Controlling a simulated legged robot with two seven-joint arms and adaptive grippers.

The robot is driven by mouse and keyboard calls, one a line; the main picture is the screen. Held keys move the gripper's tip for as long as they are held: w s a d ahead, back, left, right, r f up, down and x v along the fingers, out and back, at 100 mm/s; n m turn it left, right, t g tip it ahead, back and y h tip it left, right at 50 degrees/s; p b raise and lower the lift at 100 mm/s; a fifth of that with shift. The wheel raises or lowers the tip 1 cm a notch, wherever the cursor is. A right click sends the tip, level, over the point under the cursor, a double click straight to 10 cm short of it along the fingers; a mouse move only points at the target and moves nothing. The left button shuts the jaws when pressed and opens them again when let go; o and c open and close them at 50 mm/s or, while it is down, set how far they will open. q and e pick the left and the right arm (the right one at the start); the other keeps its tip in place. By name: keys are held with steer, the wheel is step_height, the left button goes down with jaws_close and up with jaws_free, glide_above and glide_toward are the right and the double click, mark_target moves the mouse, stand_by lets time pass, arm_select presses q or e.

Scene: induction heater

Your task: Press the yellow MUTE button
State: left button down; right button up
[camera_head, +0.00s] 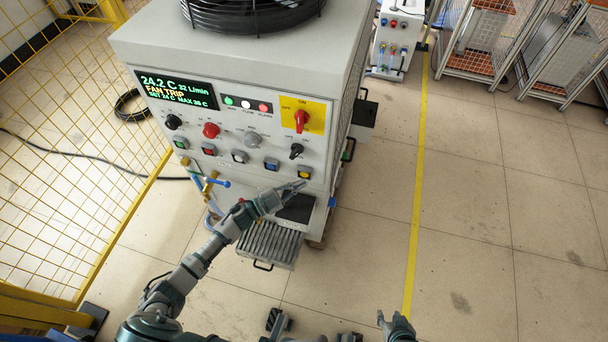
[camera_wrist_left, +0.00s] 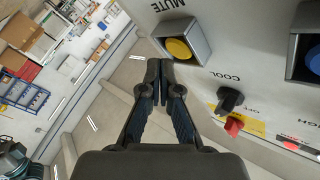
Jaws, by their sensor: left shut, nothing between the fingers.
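The yellow MUTE button (camera_head: 304,173) is the rightmost of the lower row on the grey machine's front panel. In the left wrist view the yellow button (camera_wrist_left: 179,49) sits in a square silver frame, beside an upside-down MUTE label. My left gripper (camera_head: 301,185) is shut and empty, its tips just below the button in the head view. In the left wrist view the fingertips (camera_wrist_left: 160,70) lie beside the frame's lower left edge, not over the yellow face. I cannot tell whether they touch it. My right gripper (camera_head: 393,318) is low at the bottom edge, fingers apart, away from the panel.
A blue button (camera_head: 271,164) and the black COOL knob (camera_head: 296,150) are close to the yellow one. A red switch (camera_head: 301,120) is above. The display (camera_head: 176,88) reads FAN TRIP. A yellow mesh fence (camera_head: 70,150) stands left; floor to the right is clear.

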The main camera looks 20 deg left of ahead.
arm_select(q)
steer(key=shift+w, duration=0.2)
steer(key=shift+w+r, duration=0.1)
steer(key=shift+w, duration=0.05)
steer(key=shift+w, duration=0.5)
stand_by(0.7)
steer(key=shift+s, duration=0.1)
steer(key=shift+s+p, duration=0.4)
steer(key=shift+s, duration=0.4)
